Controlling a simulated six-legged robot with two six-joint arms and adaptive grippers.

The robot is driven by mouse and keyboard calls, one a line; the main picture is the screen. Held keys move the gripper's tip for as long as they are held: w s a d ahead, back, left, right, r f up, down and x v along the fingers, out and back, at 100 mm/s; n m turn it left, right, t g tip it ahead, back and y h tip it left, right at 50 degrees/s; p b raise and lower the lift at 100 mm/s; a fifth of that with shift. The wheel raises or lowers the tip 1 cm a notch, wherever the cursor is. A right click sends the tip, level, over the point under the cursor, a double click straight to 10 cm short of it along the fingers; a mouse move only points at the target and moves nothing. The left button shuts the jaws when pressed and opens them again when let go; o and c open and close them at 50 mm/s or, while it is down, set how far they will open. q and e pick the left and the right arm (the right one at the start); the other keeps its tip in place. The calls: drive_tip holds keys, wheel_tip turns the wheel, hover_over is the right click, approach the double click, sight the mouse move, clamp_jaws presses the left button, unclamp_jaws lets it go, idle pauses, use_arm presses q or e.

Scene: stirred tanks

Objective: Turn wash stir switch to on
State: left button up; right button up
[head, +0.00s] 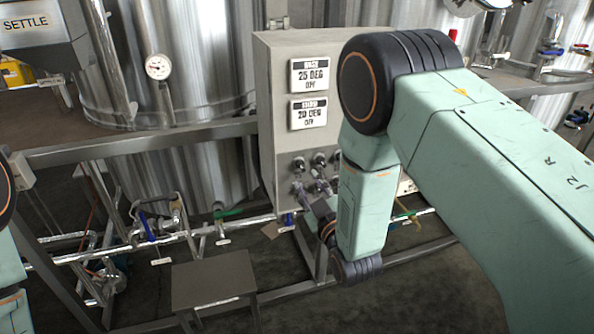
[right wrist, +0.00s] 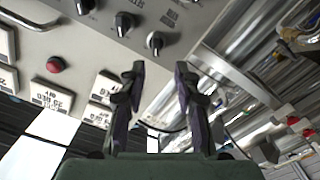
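The grey control panel (head: 272,120) stands in the middle of the head view, with several dark knobs (head: 319,160) on its lower front. In the right wrist view three black knobs show in a slanting row; the nearest knob (right wrist: 155,42) lies just beyond my fingertips, in line with the gap. The labels are too small to read, so I cannot tell which is the wash stir switch. My right gripper (head: 310,192) is at the panel's lower knobs. In the right wrist view its two fingers (right wrist: 160,72) are apart with nothing between them. My left gripper is out of view.
Two displays (head: 309,75) on the panel read 25 DEG and 20 DEG, both OFF. A red button (right wrist: 55,64) shows in the right wrist view. Steel tanks (head: 200,60) stand behind a rail (head: 150,138). Pipes with valves and a small grey stand (head: 213,280) are below.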

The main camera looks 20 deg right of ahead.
sight(303, 168)
drive_tip(key=w, duration=0.4)
drive_tip(key=w+d, duration=0.1)
drive_tip(key=w, duration=0.1)
drive_tip(key=shift+f, duration=0.15)
drive_tip(key=shift+w+a, duration=0.35)
drive_tip(key=shift+w, duration=0.1)
drive_tip(key=shift+d, duration=0.3)
drive_tip(key=shift+c, duration=0.5)
drive_tip(key=shift+a, duration=0.25)
drive_tip(key=c, duration=0.5)
drive_tip(key=shift+d, duration=0.15)
clamp_jaws()
